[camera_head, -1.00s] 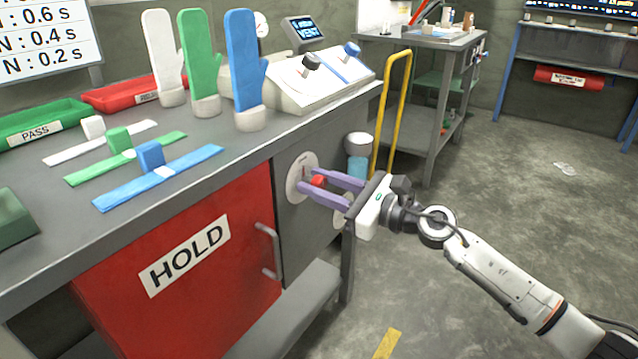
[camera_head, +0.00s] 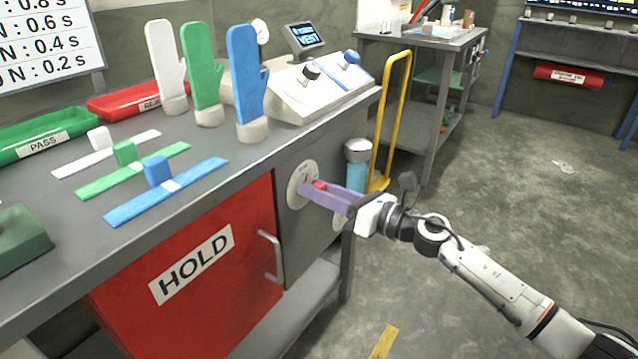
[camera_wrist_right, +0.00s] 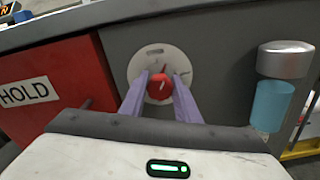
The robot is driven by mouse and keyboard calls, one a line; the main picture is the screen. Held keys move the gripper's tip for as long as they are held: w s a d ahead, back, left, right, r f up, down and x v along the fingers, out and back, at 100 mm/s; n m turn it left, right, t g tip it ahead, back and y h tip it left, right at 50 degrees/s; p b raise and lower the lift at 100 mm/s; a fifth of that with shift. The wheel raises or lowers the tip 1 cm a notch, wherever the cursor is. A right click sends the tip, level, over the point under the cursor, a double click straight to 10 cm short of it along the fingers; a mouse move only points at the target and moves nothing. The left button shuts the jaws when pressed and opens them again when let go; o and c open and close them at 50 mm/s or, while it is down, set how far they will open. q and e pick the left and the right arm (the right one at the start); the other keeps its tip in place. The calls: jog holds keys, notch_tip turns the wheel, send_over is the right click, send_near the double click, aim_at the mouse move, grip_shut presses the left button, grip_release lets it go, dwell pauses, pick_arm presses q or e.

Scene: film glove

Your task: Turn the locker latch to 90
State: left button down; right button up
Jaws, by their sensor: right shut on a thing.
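The locker latch is a red knob (camera_head: 320,185) on a round pale dial plate (camera_head: 299,184), set in the grey panel to the right of the red locker door (camera_head: 205,270) marked HOLD. My right gripper (camera_head: 317,189) has its purple fingers shut on the red knob. In the right wrist view the red knob (camera_wrist_right: 159,86) sits between the two fingertips, in front of the round plate (camera_wrist_right: 143,62). The dial's markings are too small to read. My left gripper is not in view.
The locker door has a grey handle (camera_head: 270,256). A blue-and-silver cylinder (camera_head: 357,168) and a yellow rail (camera_head: 392,120) stand right of the panel. White, green and blue gloves (camera_head: 246,85) stand on the bench. The floor at right is clear around my arm.

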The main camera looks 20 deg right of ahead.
jog(key=shift+r+m+p, duration=0.15)
jog(key=shift+m+p, duration=0.35)
jog(key=shift+m, duration=0.5)
jog(key=shift+m+p, duration=0.6)
jog(key=shift+m, duration=0.3)
jog(key=m+p, duration=0.2)
jog(key=m, duration=0.1)
jog(key=shift+m, duration=0.3)
jog(key=shift+m+p, duration=0.8)
jog(key=shift+m, duration=0.4)
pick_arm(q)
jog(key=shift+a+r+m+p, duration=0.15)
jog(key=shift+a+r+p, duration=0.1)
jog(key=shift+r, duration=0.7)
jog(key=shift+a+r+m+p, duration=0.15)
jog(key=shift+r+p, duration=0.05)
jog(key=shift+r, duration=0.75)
pick_arm(e)
jog(key=shift+m, duration=0.9)
jog(key=shift+f, duration=0.2)
jog(key=o, duration=1)
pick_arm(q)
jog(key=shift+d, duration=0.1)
pick_arm(e)
jog(key=shift+o, duration=0.2)
